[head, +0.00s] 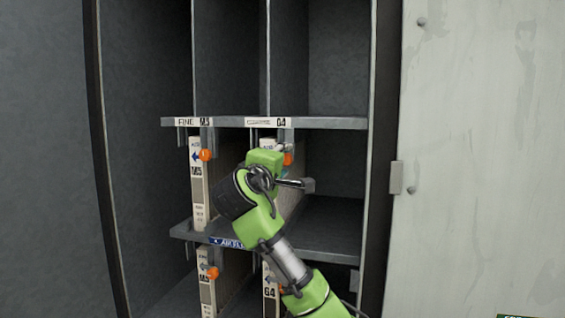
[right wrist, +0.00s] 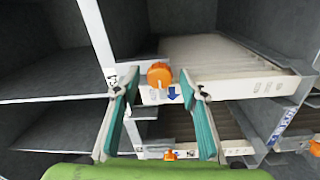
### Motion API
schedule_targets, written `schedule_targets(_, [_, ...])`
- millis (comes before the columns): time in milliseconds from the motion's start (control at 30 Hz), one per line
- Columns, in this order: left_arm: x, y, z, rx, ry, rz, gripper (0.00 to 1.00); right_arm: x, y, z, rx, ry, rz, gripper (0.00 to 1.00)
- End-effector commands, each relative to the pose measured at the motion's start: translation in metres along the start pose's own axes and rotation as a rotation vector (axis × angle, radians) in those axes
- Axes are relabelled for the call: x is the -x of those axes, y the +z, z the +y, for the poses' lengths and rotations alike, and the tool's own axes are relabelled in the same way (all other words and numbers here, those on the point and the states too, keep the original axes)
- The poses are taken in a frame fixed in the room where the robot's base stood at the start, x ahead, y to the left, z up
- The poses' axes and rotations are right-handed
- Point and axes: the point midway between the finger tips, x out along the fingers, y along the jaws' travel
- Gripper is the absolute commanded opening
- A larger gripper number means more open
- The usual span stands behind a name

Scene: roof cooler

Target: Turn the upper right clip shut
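The upper right clip is an orange knob (head: 288,159) at the top of the upper right filter under the shelf marked G4. In the head view my right arm partly hides it. In the right wrist view an orange knob (right wrist: 160,74) shows between and beyond the open fingers, beside a blue arrow on the white filter edge. My right gripper (right wrist: 160,92) is open, with nothing between its teal pads that I can see clearly touching. In the head view the right gripper (head: 280,182) is in front of the upper right filter, its fingers mostly hidden. My left gripper is not in view.
The upper left clip (head: 205,155) sits on the M5 filter (head: 197,185). Two lower clips (head: 213,272) show below the middle shelf (head: 185,231). The upper shelf edge (head: 225,122) runs just above the clips. An open pale door (head: 480,150) stands at the right.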

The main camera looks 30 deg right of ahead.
Motion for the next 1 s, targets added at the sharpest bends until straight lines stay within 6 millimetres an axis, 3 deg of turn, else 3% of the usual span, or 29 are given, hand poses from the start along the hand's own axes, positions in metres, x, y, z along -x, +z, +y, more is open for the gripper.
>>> schedule_targets(167, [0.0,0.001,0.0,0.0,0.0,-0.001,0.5,0.016,-0.001,0.0,-0.001,0.001,0.003,0.39])
schedule_targets(600, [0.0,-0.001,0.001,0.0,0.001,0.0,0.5,0.103,-0.002,-0.001,0.0,0.0,0.004,0.39])
schedule_targets(800, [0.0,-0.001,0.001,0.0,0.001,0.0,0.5,0.119,-0.001,-0.001,0.001,-0.001,0.002,0.39])
schedule_targets(1000, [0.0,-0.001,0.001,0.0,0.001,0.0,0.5,0.12,-0.001,-0.001,0.001,-0.001,0.001,0.39])
